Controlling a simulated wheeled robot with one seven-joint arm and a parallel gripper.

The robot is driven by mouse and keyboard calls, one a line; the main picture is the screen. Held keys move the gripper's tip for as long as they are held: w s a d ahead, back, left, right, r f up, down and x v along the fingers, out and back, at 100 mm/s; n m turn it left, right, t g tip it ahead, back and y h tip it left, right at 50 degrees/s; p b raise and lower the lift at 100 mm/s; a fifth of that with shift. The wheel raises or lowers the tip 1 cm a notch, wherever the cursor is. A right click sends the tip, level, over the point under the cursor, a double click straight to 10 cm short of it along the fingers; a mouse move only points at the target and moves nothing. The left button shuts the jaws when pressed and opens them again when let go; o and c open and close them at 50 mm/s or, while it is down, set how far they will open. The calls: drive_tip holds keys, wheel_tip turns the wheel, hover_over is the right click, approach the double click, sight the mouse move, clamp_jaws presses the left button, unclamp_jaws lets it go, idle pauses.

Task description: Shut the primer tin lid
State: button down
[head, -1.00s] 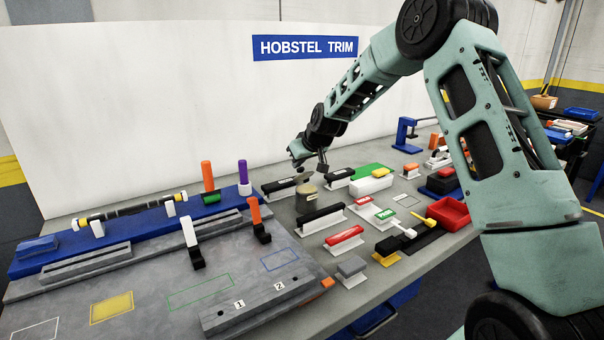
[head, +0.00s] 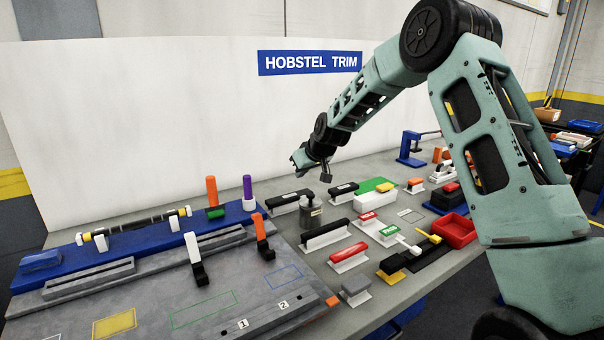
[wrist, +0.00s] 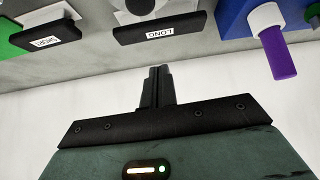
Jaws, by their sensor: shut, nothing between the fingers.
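A round pale shape with a dark centre (wrist: 140,6), perhaps the tin, is cut off at the top edge of the wrist view. My gripper (head: 326,178) is above the tin and a little to its right and behind, apart from it. Its fingers (wrist: 157,72) are together and empty in the wrist view.
Black-handled blocks (head: 325,234) stand close around the tin, one labelled LONG (wrist: 160,32). An orange post and a purple post (head: 248,188) rise to the left. A white box (head: 375,197) and a red tray (head: 455,232) are to the right. The white back panel (head: 150,120) stands behind.

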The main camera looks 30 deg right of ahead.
drive_tip(key=s+b, duration=0.1)
drive_tip(key=s, duration=0.8)
drive_tip(key=shift+s+d+r, duration=0.15)
drive_tip(key=shift+s+r, duration=0.1)
drive_tip(key=shift+r, duration=0.15)
drive_tip(key=s+a+n+g+y, duration=0.1)
drive_tip(key=s+a+n+g, duration=0.1)
drive_tip(key=s+a, duration=0.8)
drive_tip(key=s+a+n+g+y, duration=0.1)
drive_tip(key=s+a+n+g, duration=0.15)
drive_tip(key=s+a, duration=0.8)
drive_tip(key=s+a+n+g+h, duration=0.1)
drive_tip(key=s+a+g, duration=0.1)
drive_tip(key=s, duration=0.7)
drive_tip(key=s+a+n+g+h, duration=0.1)
drive_tip(key=s+a, duration=0.4)
drive_tip(key=s, duration=0.5)
drive_tip(key=shift+s+a+f+g, duration=0.15)
drive_tip(key=shift+s+f+g, duration=0.15)
drive_tip(key=shift+f+g, duration=0.1)
